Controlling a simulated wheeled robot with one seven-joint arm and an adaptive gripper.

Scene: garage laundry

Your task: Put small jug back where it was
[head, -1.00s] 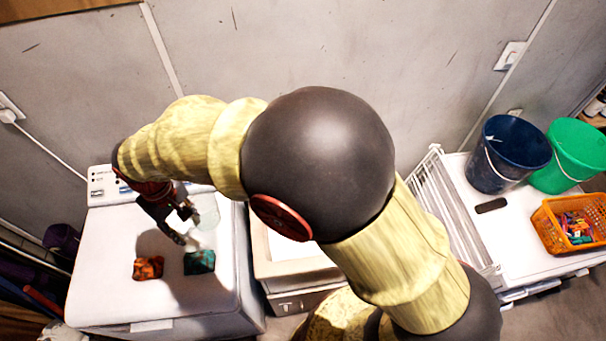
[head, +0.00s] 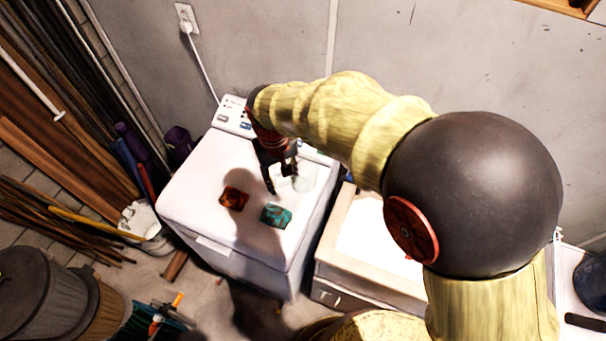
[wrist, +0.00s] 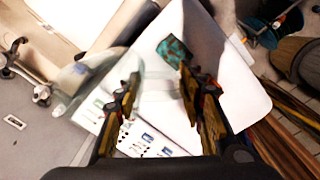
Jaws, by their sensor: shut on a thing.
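The small jug (head: 307,178) is clear and see-through, so its outline is faint. It also shows in the wrist view (wrist: 88,72), where part of it lies between the fingers. My gripper (head: 282,180) is shut on the jug, over the white washing machine (head: 190,205). In the wrist view my gripper (wrist: 160,82) has a finger on each side of the clear wall. I cannot tell whether the jug's base touches the machine top.
An orange-brown cloth (head: 233,198) and a teal cloth (head: 276,216) lie on the machine top near my gripper. The control panel (head: 232,117) is along the back. The machine's front left top is clear.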

